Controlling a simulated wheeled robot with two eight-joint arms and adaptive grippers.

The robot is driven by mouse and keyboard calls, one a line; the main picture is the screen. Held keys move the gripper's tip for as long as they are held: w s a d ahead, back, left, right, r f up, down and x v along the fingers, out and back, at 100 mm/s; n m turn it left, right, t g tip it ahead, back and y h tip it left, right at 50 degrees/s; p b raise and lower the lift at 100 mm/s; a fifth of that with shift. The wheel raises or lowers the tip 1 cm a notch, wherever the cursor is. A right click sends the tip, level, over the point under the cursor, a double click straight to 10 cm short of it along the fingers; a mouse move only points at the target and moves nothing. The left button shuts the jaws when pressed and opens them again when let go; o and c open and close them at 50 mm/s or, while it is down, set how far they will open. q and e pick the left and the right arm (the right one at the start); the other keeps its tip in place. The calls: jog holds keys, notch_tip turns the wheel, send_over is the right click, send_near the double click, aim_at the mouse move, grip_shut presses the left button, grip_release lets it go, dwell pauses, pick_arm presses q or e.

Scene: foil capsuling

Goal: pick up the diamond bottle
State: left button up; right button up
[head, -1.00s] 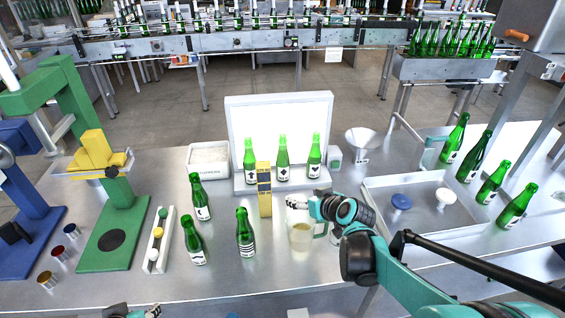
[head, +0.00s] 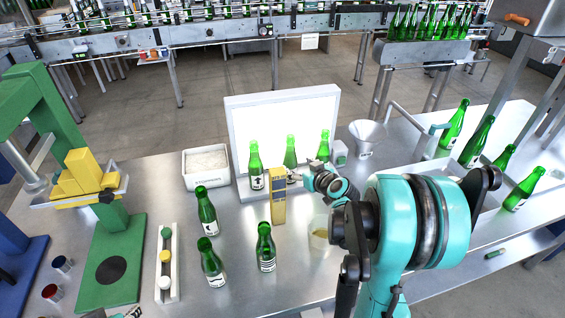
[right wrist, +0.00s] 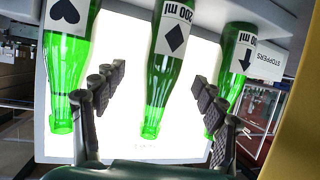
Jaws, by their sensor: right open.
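The diamond bottle (head: 291,152) is green with a black diamond on its white label. It stands upright, in the middle of three bottles before the white light panel. In the right wrist view, the diamond bottle (right wrist: 168,75) appears upside down between the spread fingers of my right gripper (right wrist: 159,80), with gaps on both sides. In the head view, my right gripper (head: 299,174) is open and empty in front of it, hiding its lower part. Only a piece of my left gripper (head: 127,313) shows at the bottom edge; its jaws are unclear.
The yellow block (head: 278,203) stands just in front. Three more bottles stand front left.

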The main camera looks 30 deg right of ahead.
aim_at(293, 164)
jog(key=shift+w+d+f, duration=0.15)
jog(key=shift+w+f, duration=0.2)
jog(key=shift+w, duration=0.3)
jog(key=x, duration=0.1)
jog(key=b+x, duration=0.1)
jog(key=x, duration=0.2)
jog(key=shift+w+a+f+b, duration=0.1)
jog(key=shift+w+a+b, duration=0.2)
jog(key=shift+b, duration=0.1)
jog(key=shift+s, duration=0.1)
jog(key=c, duration=0.3)
grip_shut()
